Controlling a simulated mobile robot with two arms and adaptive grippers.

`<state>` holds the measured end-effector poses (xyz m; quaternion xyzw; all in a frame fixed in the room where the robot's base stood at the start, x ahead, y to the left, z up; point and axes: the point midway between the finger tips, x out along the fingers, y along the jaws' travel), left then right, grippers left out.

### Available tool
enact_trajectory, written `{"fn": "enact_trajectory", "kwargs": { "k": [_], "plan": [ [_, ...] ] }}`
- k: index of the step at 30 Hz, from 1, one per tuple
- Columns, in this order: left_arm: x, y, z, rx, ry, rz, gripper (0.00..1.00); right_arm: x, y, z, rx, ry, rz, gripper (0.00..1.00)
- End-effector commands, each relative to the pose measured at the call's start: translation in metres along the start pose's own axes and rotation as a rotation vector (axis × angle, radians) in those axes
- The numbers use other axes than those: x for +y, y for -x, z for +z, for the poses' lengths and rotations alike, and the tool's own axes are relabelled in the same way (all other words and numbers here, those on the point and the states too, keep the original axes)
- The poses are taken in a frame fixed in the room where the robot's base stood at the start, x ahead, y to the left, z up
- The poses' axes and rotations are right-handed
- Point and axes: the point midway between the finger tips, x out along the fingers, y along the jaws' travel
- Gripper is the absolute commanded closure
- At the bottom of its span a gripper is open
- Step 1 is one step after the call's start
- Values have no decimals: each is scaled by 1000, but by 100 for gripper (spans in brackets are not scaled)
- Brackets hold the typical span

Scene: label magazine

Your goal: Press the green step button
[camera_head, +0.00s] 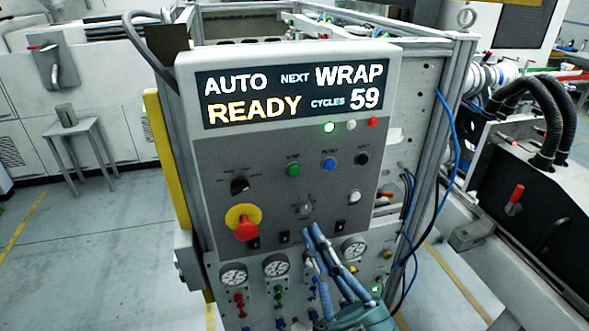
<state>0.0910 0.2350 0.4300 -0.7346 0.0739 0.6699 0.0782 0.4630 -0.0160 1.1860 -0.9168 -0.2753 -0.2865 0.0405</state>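The green step button (293,170) is on the grey front panel (225,165), below the display and left of a blue button. A small label, too small to read surely, is above it. My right gripper (311,231) comes up from the bottom right, its two blue fingers close together and seemingly shut with nothing between them. Its fingertips are below the green button in the picture, near the lower edge of the panel, apart from the button. My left gripper is not in view.
The display (292,92) reads AUTO, READY, NEXT WRAP, CYCLES 59. A lit green lamp (329,127) sits under it. A blue button (329,165), black button (362,159), selector knob (239,185), white button (355,197) and red emergency stop (246,229) surround the area. Gauges (276,265) are below.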

Motion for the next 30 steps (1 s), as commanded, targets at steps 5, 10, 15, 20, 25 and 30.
{"fn": "enact_trajectory", "kwargs": {
  "k": [5,10,15,20,25,30],
  "plan": [
    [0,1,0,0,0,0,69,-8,-8,-56,114,-24,-12,100],
    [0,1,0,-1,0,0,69,-11,-10,-79,159,-36,-15,100],
    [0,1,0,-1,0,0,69,-11,-10,-82,165,-37,-15,100],
    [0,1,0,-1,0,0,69,-11,-10,-81,164,-37,-15,100],
    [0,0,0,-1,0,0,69,-10,-13,-78,164,-36,-15,100],
    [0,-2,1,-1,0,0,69,-6,-28,-68,166,-36,-14,100]
  ]
}}
